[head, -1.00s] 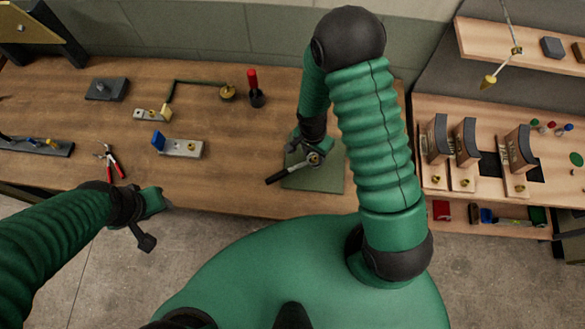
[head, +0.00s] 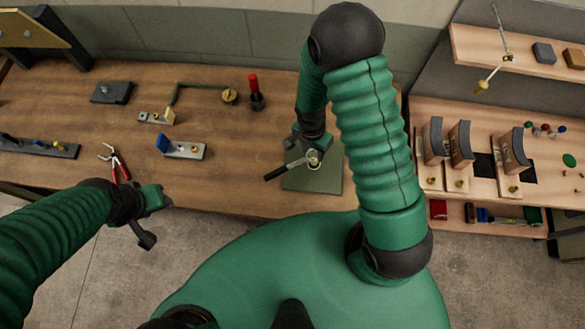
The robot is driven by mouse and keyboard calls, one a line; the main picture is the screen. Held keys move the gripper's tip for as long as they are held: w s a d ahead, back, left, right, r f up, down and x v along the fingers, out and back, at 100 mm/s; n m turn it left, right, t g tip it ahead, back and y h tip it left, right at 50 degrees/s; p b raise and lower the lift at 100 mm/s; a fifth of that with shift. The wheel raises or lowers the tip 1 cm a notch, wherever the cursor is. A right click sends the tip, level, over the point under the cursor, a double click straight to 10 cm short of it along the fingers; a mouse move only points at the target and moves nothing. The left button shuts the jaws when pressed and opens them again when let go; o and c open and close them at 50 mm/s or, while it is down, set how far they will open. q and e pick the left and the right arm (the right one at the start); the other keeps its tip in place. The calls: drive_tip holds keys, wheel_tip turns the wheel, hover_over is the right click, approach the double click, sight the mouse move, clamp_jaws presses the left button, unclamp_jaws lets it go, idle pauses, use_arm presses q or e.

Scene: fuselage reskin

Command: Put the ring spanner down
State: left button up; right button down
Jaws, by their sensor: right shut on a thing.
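The ring spanner (head: 288,170) has a dark handle that points to the lower left, and its ring end is at my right gripper. My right gripper (head: 312,154) is shut on it above the green mat (head: 318,183). I cannot tell whether the spanner touches the mat. A small brass-coloured part shows at the ring end. My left gripper (head: 150,220) hangs in front of the bench's front edge, away from the spanner.
The wooden bench (head: 225,185) is clear left of the mat. A side bench with curved dark pieces (head: 460,143) stands at the right.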

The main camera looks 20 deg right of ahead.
drive_tip(key=shift+f, duration=0.15)
